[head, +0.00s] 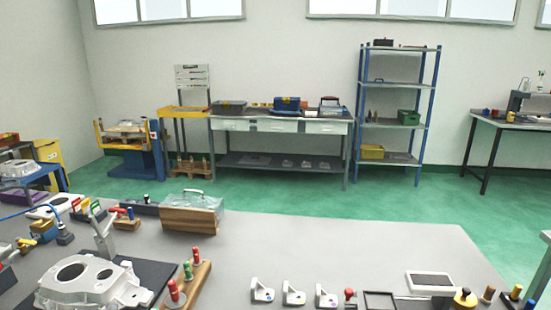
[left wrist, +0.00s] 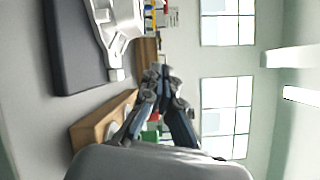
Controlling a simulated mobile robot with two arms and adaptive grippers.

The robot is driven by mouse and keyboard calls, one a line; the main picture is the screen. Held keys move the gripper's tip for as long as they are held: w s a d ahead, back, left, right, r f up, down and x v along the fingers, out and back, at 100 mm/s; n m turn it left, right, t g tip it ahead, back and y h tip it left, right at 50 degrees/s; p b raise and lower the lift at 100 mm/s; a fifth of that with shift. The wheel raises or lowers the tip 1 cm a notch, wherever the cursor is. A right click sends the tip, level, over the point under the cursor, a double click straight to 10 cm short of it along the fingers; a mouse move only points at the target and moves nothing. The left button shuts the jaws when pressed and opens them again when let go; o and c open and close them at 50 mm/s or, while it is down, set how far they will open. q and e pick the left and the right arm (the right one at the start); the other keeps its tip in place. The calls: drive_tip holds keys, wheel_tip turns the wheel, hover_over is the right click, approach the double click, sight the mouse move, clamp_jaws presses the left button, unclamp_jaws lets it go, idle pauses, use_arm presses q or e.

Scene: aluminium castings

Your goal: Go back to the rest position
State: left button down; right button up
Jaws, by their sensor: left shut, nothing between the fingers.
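My left gripper (left wrist: 163,75) shows in the left wrist view with its fingertips together and nothing between them. It is not clearly visible in the head view. In the wrist view, which is turned on its side, a light metal casting (left wrist: 118,25) on a dark mat (left wrist: 70,45) lies to the left of the gripper. A wooden block (left wrist: 100,122) is beside the fingers; I cannot tell whether they touch it. In the head view the aluminium casting (head: 88,283) sits on the dark mat at the lower left. My right gripper is in neither view.
The grey table (head: 340,240) has clear room in its middle. A workbench (head: 280,124) and shelving (head: 397,115) stand behind.

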use_arm(q)
drive_tip(key=s+f+n+g, duration=0.1)
drive_tip(key=n, duration=0.1)
drive_tip(key=s+f+n+g, duration=0.1)
drive_tip(key=s+f+n, duration=0.1)
drive_tip(key=s+d+f+n+g, duration=0.1)
drive_tip(key=s, duration=0.1)
drive_tip(key=shift+f+n+y, duration=0.15)
drive_tip(key=shift+n+y, duration=0.25)
drive_tip(key=s+d+f+n+g+h, duration=0.45)
drive_tip(key=s+d, duration=0.35)
drive_tip(key=s, duration=0.3)
drive_tip(key=s+d+f+n+g+h, duration=0.3)
drive_tip(key=s+d+f+n+g, duration=0.25)
drive_tip(key=s+d, duration=0.4)
drive_tip(key=s+a+f+g, duration=0.1)
drive_tip(key=s+f, duration=0.1)
drive_tip(key=f, duration=1.1)
drive_tip(key=s+a+f+g, duration=0.1)
drive_tip(key=f, duration=1.2)
drive_tip(key=s+a+f+g, duration=0.1)
drive_tip(key=s+a+f, duration=0.2)
drive_tip(key=s+f, duration=1.3)
drive_tip(key=shift+s+a+y, duration=0.15)
drive_tip(key=shift+s+y, duration=0.2)
drive_tip(key=shift+f, duration=0.1)
